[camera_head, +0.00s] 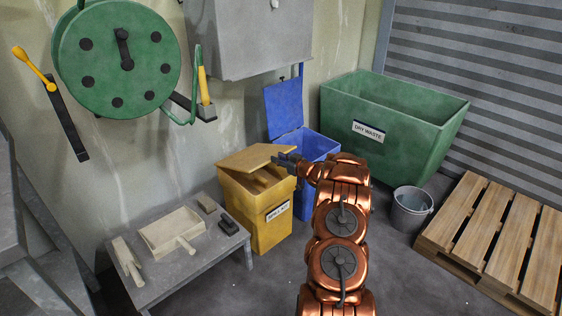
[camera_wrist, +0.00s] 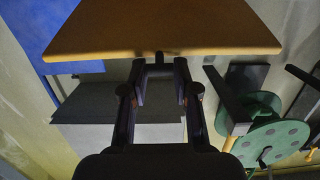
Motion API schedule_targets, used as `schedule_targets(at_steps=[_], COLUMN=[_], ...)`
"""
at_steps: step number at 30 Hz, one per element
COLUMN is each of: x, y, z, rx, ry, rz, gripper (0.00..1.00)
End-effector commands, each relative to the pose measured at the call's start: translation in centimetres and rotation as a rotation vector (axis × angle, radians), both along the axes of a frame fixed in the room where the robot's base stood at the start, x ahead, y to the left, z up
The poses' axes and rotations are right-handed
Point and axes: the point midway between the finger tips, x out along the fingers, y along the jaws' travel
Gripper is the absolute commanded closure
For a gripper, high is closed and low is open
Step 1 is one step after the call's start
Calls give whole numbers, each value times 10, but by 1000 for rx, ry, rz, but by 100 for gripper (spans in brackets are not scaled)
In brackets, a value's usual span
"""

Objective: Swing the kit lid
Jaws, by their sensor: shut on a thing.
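The yellow kit bin (camera_head: 258,212) stands on the floor at mid-picture, with a white label on its front. Its lid (camera_head: 252,156) is tilted part way up, with an open gap and dark inside showing below it. In the wrist view the lid (camera_wrist: 160,28) fills the top as a flat yellow-orange board. My gripper (camera_head: 281,160) is at the lid's right edge. In the wrist view my gripper (camera_wrist: 160,68) is shut on a small dark part at the lid's edge; exactly what it grips is hard to make out.
A blue bin (camera_head: 319,147) with its lid raised stands close behind. A green dry waste skip (camera_head: 400,130), a grey bucket (camera_head: 411,210) and a wooden pallet (camera_head: 500,240) are at right. A low table (camera_head: 205,255) with dustpan and brushes is at left. A green reel (camera_head: 118,55) hangs on the wall.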

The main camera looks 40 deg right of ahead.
Motion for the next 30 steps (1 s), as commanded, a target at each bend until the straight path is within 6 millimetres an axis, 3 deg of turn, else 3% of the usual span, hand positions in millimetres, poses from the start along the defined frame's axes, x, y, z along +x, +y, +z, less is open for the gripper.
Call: schedule_targets(at_steps=[21,30], x=[23,27], y=[0,0], z=[53,60], rx=[-3,-1], ry=[-4,-4], rz=[-1,-3], gripper=[93,93])
